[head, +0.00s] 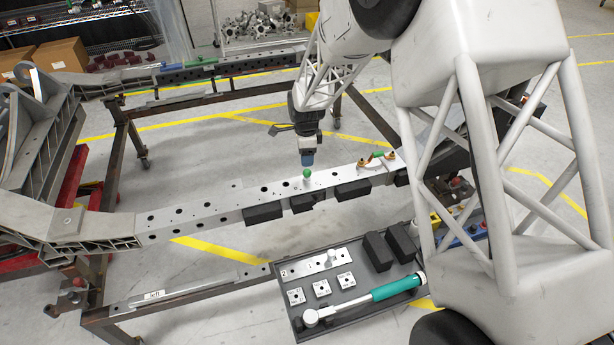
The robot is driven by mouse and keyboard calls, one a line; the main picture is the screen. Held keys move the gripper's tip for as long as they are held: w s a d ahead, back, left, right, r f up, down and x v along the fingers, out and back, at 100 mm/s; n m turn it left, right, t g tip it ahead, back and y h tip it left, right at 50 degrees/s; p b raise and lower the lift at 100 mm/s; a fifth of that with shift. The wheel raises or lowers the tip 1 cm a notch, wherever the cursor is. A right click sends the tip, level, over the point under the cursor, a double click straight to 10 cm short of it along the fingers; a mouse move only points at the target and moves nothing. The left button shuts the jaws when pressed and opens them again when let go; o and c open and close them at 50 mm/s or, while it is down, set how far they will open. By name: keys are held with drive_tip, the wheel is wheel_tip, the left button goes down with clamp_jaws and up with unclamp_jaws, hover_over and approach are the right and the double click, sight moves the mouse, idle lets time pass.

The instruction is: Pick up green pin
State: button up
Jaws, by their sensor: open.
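A green pin (307,173) stands upright on the grey chassis rail (220,211), its green head on top. My gripper (307,160) is right above this pin, pointing down; its fingertips are small and dark, and whether they touch the pin cannot be told. The gripper is open. More green parts (377,154) sit further right on the rail, beside brass-coloured fittings (390,155).
Black blocks (263,213) line the rail's near side. A dark tray (300,328) below holds a teal-handled torque wrench (395,288), metal plates and black blocks. My arm covers the right side. Brown cardboard boxes (62,55) stand at the back left.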

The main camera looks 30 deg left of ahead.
sight(307, 170)
drive_tip(key=shift+f, duration=1.15)
drive_tip(key=shift+d+f, duration=0.15)
drive_tip(key=shift+f, duration=2.45)
clamp_jaws()
drive_tip(key=shift+r, duration=0.15)
drive_tip(key=shift+r, duration=4.85)
drive_tip(key=shift+r, duration=0.1)
